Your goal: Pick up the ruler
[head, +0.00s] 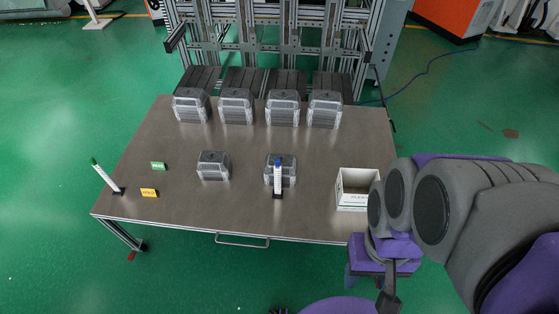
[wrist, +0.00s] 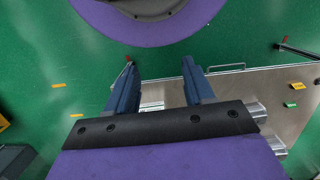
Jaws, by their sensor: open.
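I cannot make out a ruler in either view. In the wrist view my gripper (wrist: 158,66) is open, with its two dark blue fingers apart and nothing held between them. It is over the floor by the table's front edge. In the head view the gripper is low at the right, beside the table's front right corner, and its fingers are hard to make out. A white box (head: 352,190) stands on the table's right front part. It also shows partly between the fingers in the wrist view (wrist: 152,105). Its inside is mostly hidden.
A blue-topped marker (head: 278,175) and a green-topped marker (head: 102,177) stand upright or tilted. Green (head: 158,166) and yellow (head: 149,193) labels lie left. A metal frame (head: 280,35) stands behind.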

